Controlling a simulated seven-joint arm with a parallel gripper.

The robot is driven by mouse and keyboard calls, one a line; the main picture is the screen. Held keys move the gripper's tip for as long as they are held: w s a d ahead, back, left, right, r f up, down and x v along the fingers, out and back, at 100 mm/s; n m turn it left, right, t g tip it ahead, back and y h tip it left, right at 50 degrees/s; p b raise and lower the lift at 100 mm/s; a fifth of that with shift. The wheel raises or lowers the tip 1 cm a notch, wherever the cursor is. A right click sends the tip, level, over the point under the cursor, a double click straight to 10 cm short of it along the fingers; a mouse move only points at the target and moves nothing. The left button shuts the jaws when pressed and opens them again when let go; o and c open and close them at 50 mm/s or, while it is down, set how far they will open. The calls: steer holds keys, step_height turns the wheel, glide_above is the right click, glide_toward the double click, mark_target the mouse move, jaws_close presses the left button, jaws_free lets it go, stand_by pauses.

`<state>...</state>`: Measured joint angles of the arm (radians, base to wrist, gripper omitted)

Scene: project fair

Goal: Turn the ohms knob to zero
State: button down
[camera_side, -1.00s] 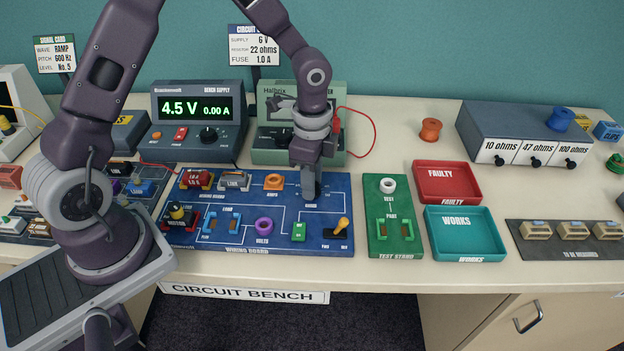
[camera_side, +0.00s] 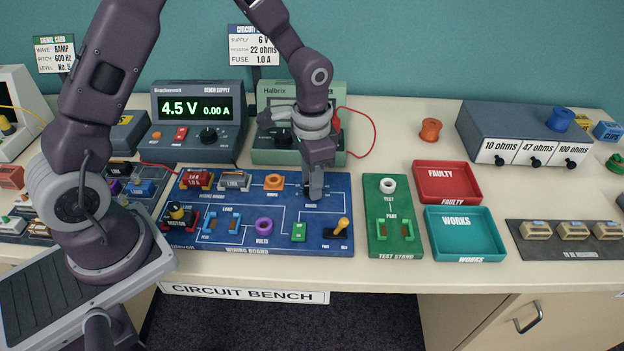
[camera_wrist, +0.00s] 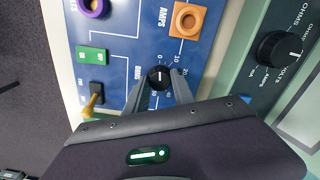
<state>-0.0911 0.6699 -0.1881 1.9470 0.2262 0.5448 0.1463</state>
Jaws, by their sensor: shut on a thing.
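The ohms knob (camera_wrist: 159,74) is a small black knob on the blue wiring board (camera_wrist: 118,18), with a printed scale from 0 upward around it and the word OHMS beside it. My gripper (camera_wrist: 161,84) has its two grey fingers on either side of the knob, shut on it. In the side view my gripper (camera_side: 313,192) points down at the right part of the wiring board (camera_side: 335,213), and the fingers mostly hide the knob. The knob's pointer is too small to read surely against the scale.
The green meter (camera_side: 265,157) with its larger black selector knob (camera_wrist: 280,49) stands just behind. An orange amps socket (camera_side: 274,181), a green block (camera_side: 299,231) and a yellow-tipped toggle (camera_side: 342,225) are near the fingers. The green test stand (camera_side: 373,212) is to the right.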

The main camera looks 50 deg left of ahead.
stand_by(0.5)
steer(key=c, duration=1.1)
jaws_free()
steer(key=shift+o, duration=0.2)
step_height(320, 180, up, 7)
steer(key=shift+r, duration=0.1)
steer(key=s+a+r+n+t, duration=0.1)
steer(key=s+r+t, duration=0.1)
steer(key=s+r, duration=0.5)
steer(key=s+r+n+t, duration=0.1)
steer(key=s+r, duration=0.3)
steer(key=s, duration=0.3)
steer(key=s+r+n+t, duration=0.2)
steer(key=s+r, duration=0.2)
steer(key=s, duration=0.3)
steer(key=shift+s+a+n+t, duration=0.15)
steer(key=shift+s+n+t, duration=0.15)
steer(key=shift+s, duration=0.05)
